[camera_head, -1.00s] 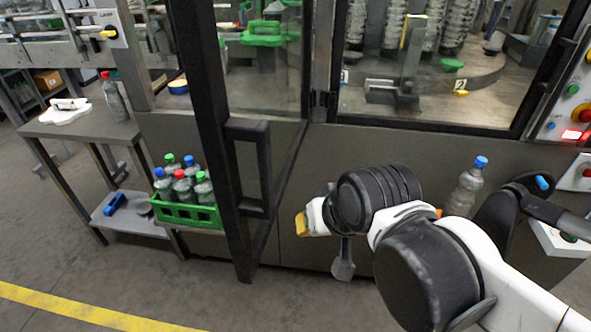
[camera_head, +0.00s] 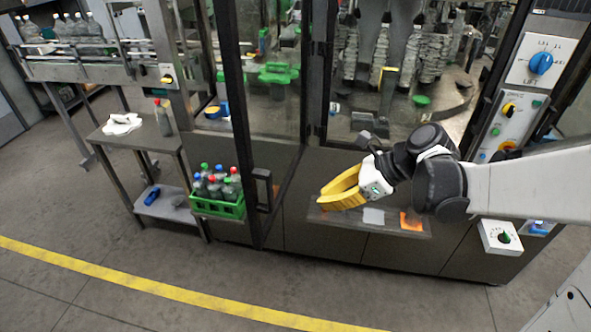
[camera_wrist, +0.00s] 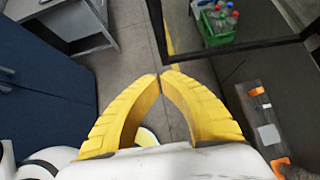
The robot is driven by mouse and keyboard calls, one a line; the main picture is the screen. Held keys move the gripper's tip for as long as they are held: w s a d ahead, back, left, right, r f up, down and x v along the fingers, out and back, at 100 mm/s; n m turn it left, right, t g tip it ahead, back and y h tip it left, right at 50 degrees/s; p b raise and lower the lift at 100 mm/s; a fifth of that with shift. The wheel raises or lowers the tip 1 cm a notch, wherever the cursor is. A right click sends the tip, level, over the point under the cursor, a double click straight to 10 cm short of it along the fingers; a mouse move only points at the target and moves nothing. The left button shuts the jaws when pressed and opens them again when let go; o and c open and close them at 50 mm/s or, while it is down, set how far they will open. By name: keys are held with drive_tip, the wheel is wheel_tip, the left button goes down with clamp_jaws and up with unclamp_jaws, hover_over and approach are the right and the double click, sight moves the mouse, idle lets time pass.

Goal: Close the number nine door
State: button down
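A glass door with a black frame (camera_head: 238,110) stands swung out from the machine in the head view. Its black handle (camera_head: 263,190) is on the lower part of the frame. No number nine is legible on it. In the wrist view, the door's dark frame (camera_wrist: 240,50) crosses the upper right. My gripper (camera_head: 321,201), with yellow fingers, is to the right of the handle and apart from it, in front of the machine's lower panel. In the wrist view, the fingertips (camera_wrist: 160,75) meet with nothing between them.
A green crate of bottles (camera_head: 218,207) stands left of the door and shows through its glass in the wrist view. A grey table (camera_head: 140,140) is farther left. A small shelf (camera_head: 340,222) is below my gripper. The floor in front is clear.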

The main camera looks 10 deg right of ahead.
sight(272, 212)
drive_tip(key=shift+w+a+r+b+x, duration=0.2)
drive_tip(key=shift+a+r+x, duration=0.15)
drive_tip(key=shift+x, duration=1.75)
drive_tip(key=shift+w+a+r+b+x, duration=0.2)
drive_tip(key=shift+r+x, duration=0.1)
drive_tip(key=shift+x, duration=1.85)
drive_tip(key=shift+w+a+r+b+x, duration=0.2)
drive_tip(key=shift+a+r+x, duration=0.15)
drive_tip(key=shift+x, duration=1.75)
